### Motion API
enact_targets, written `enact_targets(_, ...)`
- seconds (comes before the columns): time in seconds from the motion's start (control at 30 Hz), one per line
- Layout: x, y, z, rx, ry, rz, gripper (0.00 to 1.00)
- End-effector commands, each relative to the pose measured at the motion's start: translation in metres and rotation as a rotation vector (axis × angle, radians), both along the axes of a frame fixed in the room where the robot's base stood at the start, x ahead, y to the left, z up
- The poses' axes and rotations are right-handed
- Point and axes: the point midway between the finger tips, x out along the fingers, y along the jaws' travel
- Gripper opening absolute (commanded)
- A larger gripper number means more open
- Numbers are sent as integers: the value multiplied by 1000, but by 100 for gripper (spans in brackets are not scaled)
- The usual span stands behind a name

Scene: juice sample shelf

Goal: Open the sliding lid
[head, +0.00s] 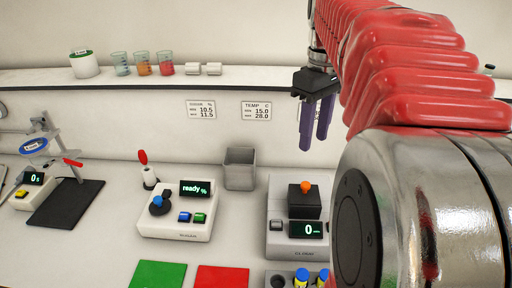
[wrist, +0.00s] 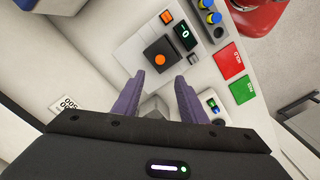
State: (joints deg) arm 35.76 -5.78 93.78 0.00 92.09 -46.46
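A black block with an orange knob (head: 305,186) sits on top of the white cloud meter (head: 283,235) in the head view. It looks like the sliding lid, and it appears closed, though no track is visible. The orange knob also shows in the wrist view (wrist: 160,60), just beyond the fingertips. My gripper (head: 314,143) hangs above and behind the meter, fingers pointing down. In the wrist view my gripper (wrist: 160,80) has its two purple fingers apart, with nothing between them. The fingers are clear of the knob.
A second white device (head: 178,215) with a blue-knobbed black part reads "ready %". A grey bin (head: 240,168) stands between the devices, near the wall. Green (head: 158,274) and red (head: 222,276) mats lie in front. Blue-capped vials (head: 302,277) stand before the meter. A shelf (head: 240,78) runs behind.

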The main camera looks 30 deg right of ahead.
Motion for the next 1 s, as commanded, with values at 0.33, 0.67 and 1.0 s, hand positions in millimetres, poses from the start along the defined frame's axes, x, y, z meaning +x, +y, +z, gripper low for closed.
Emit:
enact_targets(0.33, 0, 1, -5, 0, 0, 0, 39)
enact_targets(0.67, 0, 1, -45, 1, 1, 0, 39)
enact_targets(1.0, 0, 1, -97, 1, 1, 0, 39)
